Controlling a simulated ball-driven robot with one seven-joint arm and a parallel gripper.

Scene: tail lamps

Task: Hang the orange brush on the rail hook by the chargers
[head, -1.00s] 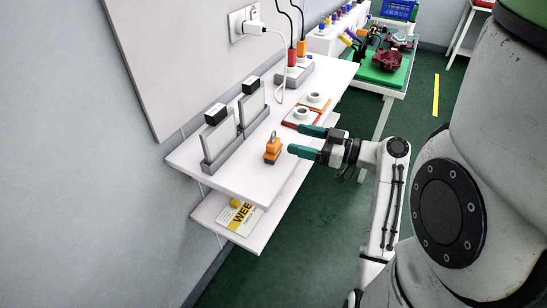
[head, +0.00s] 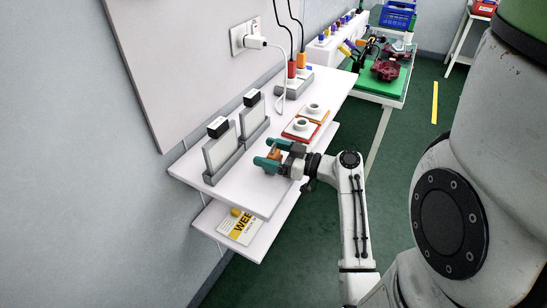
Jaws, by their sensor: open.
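A small orange object (head: 274,155), which I take for the orange brush, stands on the white upper shelf (head: 238,192) near its front edge. It is mostly hidden by my gripper (head: 268,153). My gripper has teal fingers, is open, and has the orange object between or just behind its fingers; contact cannot be told. Two grey docks hold upright panels with black blocks on top, the near one (head: 219,158) and the far one (head: 253,120), behind the gripper. A white plug charger (head: 254,42) sits in the wall socket. I cannot make out a rail hook.
A power strip (head: 296,83) with red and orange plugs and cables stands farther along the shelf. White round pieces on red and orange bases (head: 301,126) lie right of the far dock. A lower shelf holds a yellow-lettered sign (head: 241,228).

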